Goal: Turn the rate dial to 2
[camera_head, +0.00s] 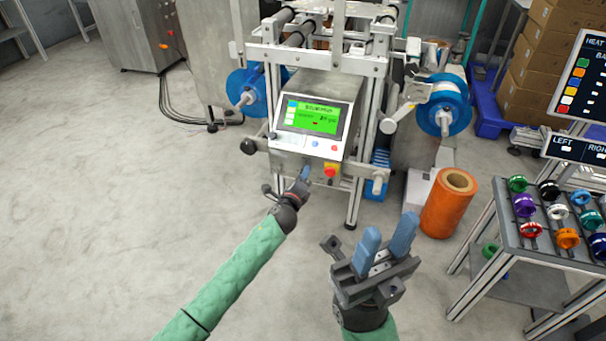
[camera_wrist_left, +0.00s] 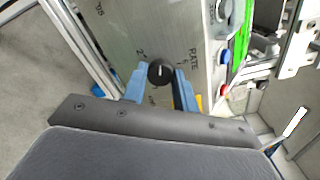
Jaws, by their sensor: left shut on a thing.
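The rate dial (camera_wrist_left: 160,73) is a small black round knob with a pale pointer line, on the metal panel of the machine. In the left wrist view it sits between the two blue fingers of my left gripper (camera_wrist_left: 160,80), which is shut on it. The label RATE (camera_wrist_left: 194,58) and a 2 are printed on the panel around the knob; other marks are too small or partly hidden. In the head view my left gripper (camera_head: 304,175) reaches the panel below the screen and hides the dial. My right gripper (camera_head: 386,235) is open and empty, away from the machine.
The machine's green screen (camera_head: 310,117) is above my left gripper, and a red and yellow emergency button (camera_head: 330,170) is close at its right. The floor at left is clear.

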